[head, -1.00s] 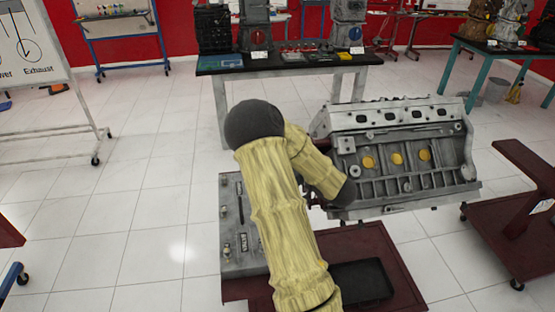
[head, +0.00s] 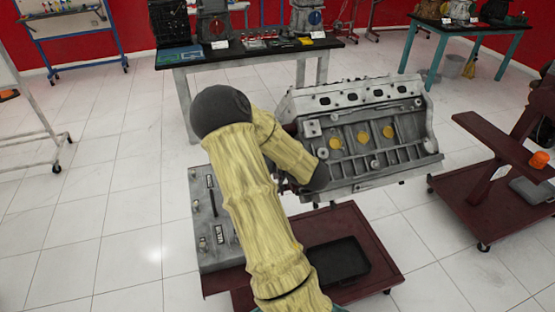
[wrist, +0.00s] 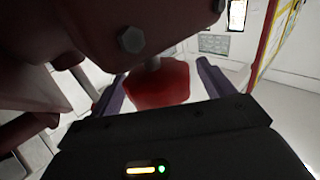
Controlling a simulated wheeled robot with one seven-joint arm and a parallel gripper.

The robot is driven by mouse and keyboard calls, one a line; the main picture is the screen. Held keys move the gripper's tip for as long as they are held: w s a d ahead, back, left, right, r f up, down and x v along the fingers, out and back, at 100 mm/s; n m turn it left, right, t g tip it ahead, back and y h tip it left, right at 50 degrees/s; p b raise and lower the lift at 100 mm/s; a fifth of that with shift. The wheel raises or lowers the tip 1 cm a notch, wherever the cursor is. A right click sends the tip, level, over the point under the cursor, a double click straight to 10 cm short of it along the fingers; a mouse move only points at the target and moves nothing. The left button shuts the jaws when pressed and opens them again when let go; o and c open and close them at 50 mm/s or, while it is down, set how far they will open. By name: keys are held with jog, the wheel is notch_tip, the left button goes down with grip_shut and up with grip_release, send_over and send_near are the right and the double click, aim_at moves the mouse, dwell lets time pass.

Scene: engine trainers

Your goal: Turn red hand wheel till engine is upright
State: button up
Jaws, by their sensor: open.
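The grey engine block (head: 365,136) sits on a dark red wheeled stand (head: 375,255) in the head view. Its side with several yellow round plugs faces me, and it looks slightly tilted in the picture. My yellow arm hides its left end; the hand wheel and my gripper are hidden in that view. In the wrist view the red hand wheel (wrist: 160,84) is between the two purple fingers of my gripper (wrist: 160,88), below a dark red stand part with bolts (wrist: 132,40). My gripper is open; I cannot tell whether the fingers touch the wheel.
A grey control panel (head: 212,215) and a black tray (head: 338,260) are on the stand. Another dark red stand (head: 470,190) is at the right. A black-topped table (head: 235,53) stands behind.

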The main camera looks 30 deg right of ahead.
jog(key=b+v, duration=0.4)
jog(key=v, duration=1.2)
jog(key=shift+w, duration=0.1)
